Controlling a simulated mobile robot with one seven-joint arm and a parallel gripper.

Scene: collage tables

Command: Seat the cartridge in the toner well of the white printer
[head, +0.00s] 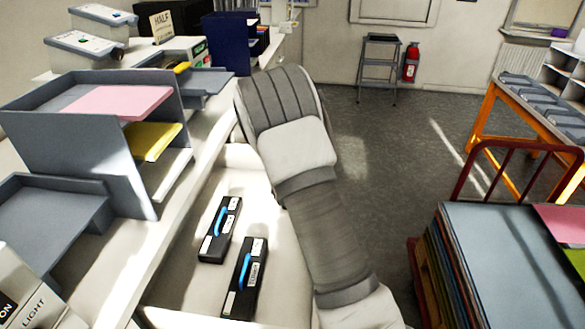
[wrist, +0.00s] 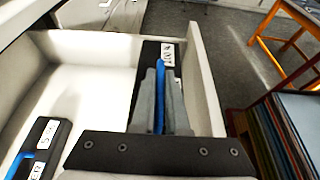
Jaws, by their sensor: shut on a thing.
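In the wrist view my gripper (wrist: 161,92) is shut on the blue handle of a black cartridge (wrist: 150,52) with a white label. This cartridge is beside the right wall of a white drawer (wrist: 92,85); I cannot tell whether it touches the bottom. Another black cartridge (wrist: 42,150) lies at the lower left. In the head view two black cartridges with blue handles, a farther one (head: 231,217) and a nearer one (head: 237,300), lie in the drawer (head: 178,285). My arm hides the gripper and the held cartridge there. I cannot make out the white printer or its toner well.
Grey paper trays (head: 50,120) with pink and yellow sheets stand on the counter to the left. A cart with coloured boards (head: 500,260) stands at the right, before an orange-framed table (head: 485,115). The grey floor (head: 370,170) between is open.

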